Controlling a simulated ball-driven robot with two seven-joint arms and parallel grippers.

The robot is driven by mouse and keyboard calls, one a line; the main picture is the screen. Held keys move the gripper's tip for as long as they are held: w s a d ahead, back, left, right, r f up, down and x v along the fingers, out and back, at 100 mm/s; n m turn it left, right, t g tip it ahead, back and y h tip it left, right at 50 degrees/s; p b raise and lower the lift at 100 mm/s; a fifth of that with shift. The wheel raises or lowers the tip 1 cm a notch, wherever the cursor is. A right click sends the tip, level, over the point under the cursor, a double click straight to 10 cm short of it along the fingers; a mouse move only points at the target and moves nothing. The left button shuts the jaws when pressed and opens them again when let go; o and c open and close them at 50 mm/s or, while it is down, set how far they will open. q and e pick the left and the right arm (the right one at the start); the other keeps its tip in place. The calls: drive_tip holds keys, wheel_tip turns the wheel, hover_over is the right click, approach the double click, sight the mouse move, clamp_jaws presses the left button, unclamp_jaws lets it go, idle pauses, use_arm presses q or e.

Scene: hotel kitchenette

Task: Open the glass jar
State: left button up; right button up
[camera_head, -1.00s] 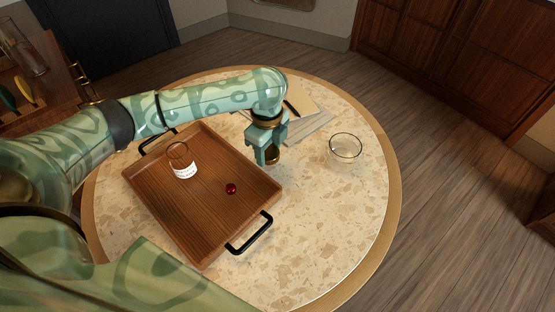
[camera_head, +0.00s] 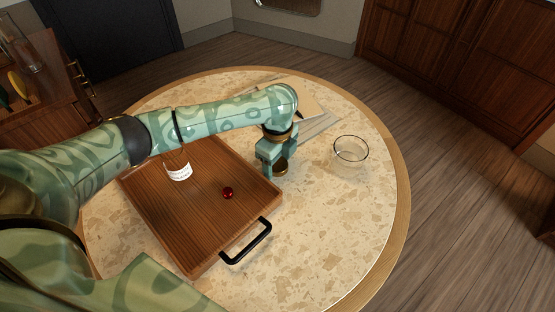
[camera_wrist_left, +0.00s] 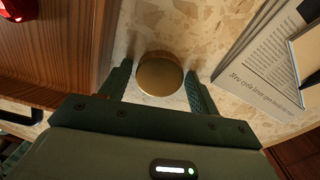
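The glass jar (camera_head: 180,173) stands upright on the wooden tray, with a white label low on its side. Its upper part is partly hidden behind my left forearm, and no lid shows on it. A round gold lid (camera_head: 281,167) is between the fingertips of my left gripper (camera_head: 276,168), right of the tray. In the left wrist view the lid (camera_wrist_left: 160,75) fills nearly all the space between the two fingers (camera_wrist_left: 160,82), close over the stone tabletop. Whether it touches the table is unclear. My right gripper is not in view.
The wooden tray (camera_head: 194,225) has black handles and holds a red cherry-like ball (camera_head: 228,193). A glass bowl (camera_head: 351,150) stands right of my gripper. Papers (camera_head: 318,127) and a notebook (camera_head: 294,96) lie behind it. The round tabletop (camera_head: 330,220) is clear at front right.

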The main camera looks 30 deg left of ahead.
sight(277, 164)
use_arm(q)
drive_tip(key=shift+o, duration=0.2)
drive_tip(key=shift+r, duration=0.1)
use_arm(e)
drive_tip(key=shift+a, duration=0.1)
use_arm(q)
wheel_tip(277, 164, up, 12)
drive_tip(key=p, duration=0.6)
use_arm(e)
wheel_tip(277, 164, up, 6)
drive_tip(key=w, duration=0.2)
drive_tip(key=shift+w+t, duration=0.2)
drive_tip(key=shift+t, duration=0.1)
